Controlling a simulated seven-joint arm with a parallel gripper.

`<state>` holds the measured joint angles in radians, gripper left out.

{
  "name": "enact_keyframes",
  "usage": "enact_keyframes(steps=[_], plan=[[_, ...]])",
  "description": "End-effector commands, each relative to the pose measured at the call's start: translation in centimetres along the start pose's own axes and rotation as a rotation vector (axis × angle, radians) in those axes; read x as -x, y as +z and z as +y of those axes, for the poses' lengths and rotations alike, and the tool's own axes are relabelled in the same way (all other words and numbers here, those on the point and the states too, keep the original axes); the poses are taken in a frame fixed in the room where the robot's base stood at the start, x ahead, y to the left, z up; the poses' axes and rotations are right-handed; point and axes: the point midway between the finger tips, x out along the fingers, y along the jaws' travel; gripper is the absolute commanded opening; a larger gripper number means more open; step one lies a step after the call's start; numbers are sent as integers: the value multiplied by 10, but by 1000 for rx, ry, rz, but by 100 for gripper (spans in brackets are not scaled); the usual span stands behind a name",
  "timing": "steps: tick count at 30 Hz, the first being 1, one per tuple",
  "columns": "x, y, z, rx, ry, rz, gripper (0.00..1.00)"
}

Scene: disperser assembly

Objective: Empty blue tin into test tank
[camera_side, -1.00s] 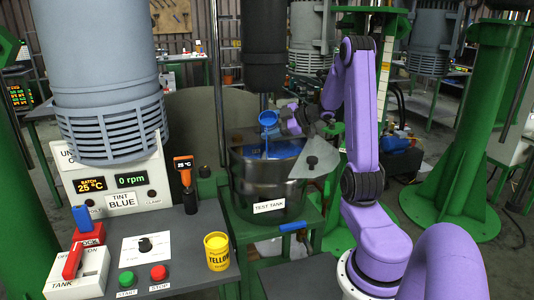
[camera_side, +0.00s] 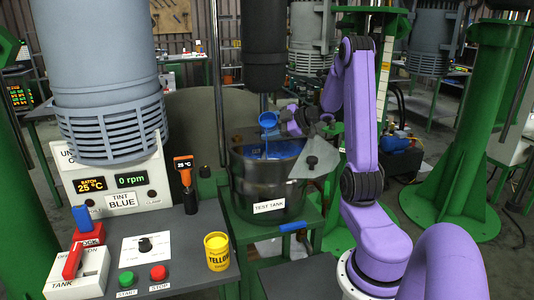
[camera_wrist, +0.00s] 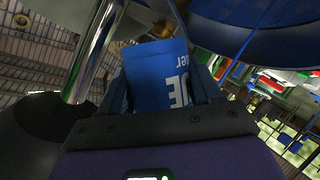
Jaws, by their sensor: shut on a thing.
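The blue tin (camera_side: 268,119) is tipped over the open top of the test tank (camera_side: 262,190). A thin blue stream runs down from its mouth, and blue liquid (camera_side: 283,149) shows inside the tank. My gripper (camera_side: 289,122) is shut on the tin's side, above the tank's rim. In the wrist view the tin (camera_wrist: 158,75), with white lettering on its side, sits between the fingers. The tin's inside is hidden, so I cannot tell how much it holds.
A steel shaft (camera_wrist: 95,50) stands close beside the tin, under a dark cylinder (camera_side: 264,60).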

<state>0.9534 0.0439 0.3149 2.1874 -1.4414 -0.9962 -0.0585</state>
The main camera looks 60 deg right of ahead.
Motion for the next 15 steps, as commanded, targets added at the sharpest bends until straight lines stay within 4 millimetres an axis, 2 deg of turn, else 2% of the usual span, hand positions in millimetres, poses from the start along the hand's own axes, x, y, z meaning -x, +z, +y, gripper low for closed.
enact_keyframes(steps=[15], plan=[[-1, 1, 0, 31, 13, -4, 24]])
